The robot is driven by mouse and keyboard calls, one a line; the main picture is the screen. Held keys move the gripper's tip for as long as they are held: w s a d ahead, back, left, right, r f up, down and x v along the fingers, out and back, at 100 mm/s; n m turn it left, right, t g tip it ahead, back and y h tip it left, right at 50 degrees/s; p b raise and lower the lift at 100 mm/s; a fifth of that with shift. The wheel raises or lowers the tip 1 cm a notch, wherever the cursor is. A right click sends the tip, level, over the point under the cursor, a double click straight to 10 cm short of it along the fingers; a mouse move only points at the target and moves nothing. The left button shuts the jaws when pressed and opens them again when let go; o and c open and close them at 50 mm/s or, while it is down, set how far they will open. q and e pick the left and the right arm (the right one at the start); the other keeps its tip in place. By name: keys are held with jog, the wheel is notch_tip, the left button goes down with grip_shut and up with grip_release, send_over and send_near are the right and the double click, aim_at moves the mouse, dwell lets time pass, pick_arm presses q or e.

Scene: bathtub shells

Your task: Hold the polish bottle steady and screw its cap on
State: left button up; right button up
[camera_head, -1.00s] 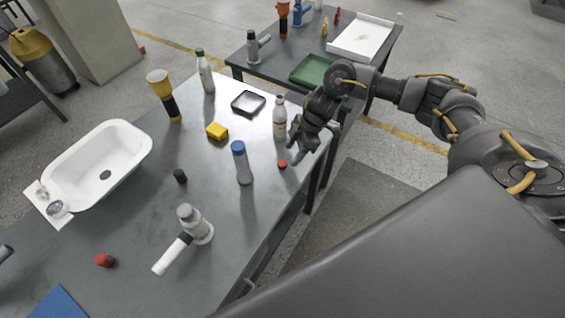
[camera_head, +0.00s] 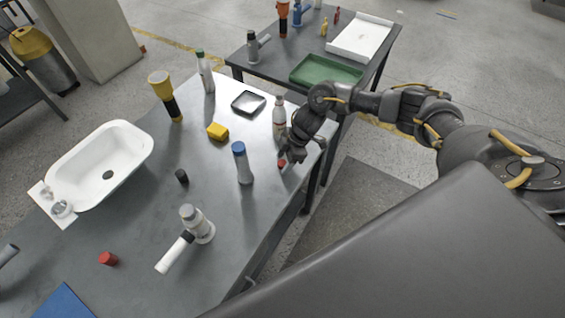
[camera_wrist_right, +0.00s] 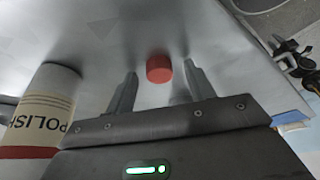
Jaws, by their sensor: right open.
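The white polish bottle (camera_head: 279,118) stands upright near the right edge of the workbench. In the right wrist view the bottle (camera_wrist_right: 42,115) is at the left, with "POLISH" on its label and a red band; its top is out of that view. A small red cap (camera_head: 282,163) lies on the bench in front of the bottle. My right gripper (camera_head: 289,161) is open and low over the cap. In the right wrist view the cap (camera_wrist_right: 158,68) lies between the spread fingertips, with a gap on both sides. My left gripper is not seen.
A blue-capped bottle (camera_head: 242,163) stands left of the right gripper. A yellow block (camera_head: 217,131), a black tray (camera_head: 248,93) and another red cap (camera_head: 108,258) lie on the bench. A white basin (camera_head: 130,143) is at the left. A second table stands behind.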

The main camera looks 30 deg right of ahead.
jog(key=shift+c, duration=0.3)
jog(key=c, duration=1)
jog(key=shift+r, duration=0.15)
jog(key=shift+r, duration=0.25)
notch_tip(320, 180, up, 2)
jog(key=shift+w, duration=0.1)
jog(key=s+r, duration=0.3)
jog(key=s, duration=0.1)
jog(key=s+r+b, duration=0.1)
jog(key=s+r, duration=0.2)
jog(key=s, duration=0.2)
jog(key=s+r, duration=0.4)
jog(key=s, duration=0.1)
jog(key=shift+s+d+r+b, duration=0.1)
jog(key=shift+b, duration=0.3)
